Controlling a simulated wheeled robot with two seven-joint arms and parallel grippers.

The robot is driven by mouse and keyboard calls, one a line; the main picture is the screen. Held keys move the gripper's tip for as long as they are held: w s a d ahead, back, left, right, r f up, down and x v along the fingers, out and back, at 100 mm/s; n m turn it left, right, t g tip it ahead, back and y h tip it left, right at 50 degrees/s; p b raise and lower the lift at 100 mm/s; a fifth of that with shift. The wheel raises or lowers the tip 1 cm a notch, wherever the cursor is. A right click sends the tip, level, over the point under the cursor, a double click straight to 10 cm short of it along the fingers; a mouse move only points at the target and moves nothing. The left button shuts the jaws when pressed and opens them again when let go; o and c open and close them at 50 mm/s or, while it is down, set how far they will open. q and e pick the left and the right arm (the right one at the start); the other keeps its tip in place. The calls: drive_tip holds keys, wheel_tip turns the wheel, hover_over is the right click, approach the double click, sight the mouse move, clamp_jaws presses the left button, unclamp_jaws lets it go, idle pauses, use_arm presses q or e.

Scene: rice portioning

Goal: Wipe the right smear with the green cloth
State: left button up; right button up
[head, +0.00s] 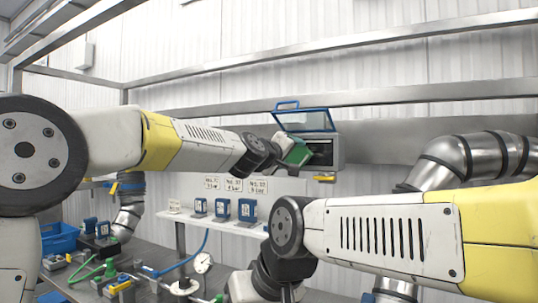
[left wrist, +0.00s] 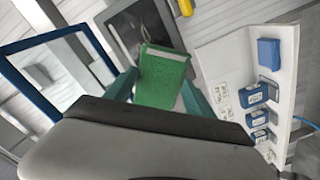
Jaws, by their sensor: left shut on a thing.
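The green cloth (head: 298,152) is a small flat block in the jaws of my left gripper (head: 287,146). In the left wrist view the cloth (left wrist: 162,80) sits between the two teal fingers. It is held at the front of an open grey wall box (head: 341,150) with a blue-framed clear lid (head: 304,121) raised. From these views I cannot tell whether the cloth touches the box. I cannot make out a smear in either view. My right arm reaches in low from the right; its fingers do not show.
A white shelf (head: 187,214) with several blue devices and small signs stands left of and below the box. A blue bin (head: 58,239), green and blue hoses and a pressure gauge (head: 203,263) are on the bench at lower left. Metal rails cross above.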

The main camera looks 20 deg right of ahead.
sight(306, 152)
use_arm(q)
drive_tip(key=shift+x, duration=0.95)
drive_tip(key=shift+s+d+r, duration=0.1)
drive_tip(key=shift+s+d, duration=0.55)
drive_tip(key=shift+s, duration=0.2)
drive_tip(key=shift+s+d, duration=0.6)
drive_tip(key=shift+s, duration=0.2)
drive_tip(key=shift+s+d, duration=1.5)
drive_tip(key=shift+s, duration=0.15)
drive_tip(key=shift+w+a, duration=1.45)
drive_tip(key=shift+w, duration=0.25)
drive_tip(key=shift+w+a, duration=1.45)
drive_tip(key=shift+w, duration=0.25)
drive_tip(key=shift+v, duration=3.05)
drive_tip(key=shift+s+d, duration=0.15)
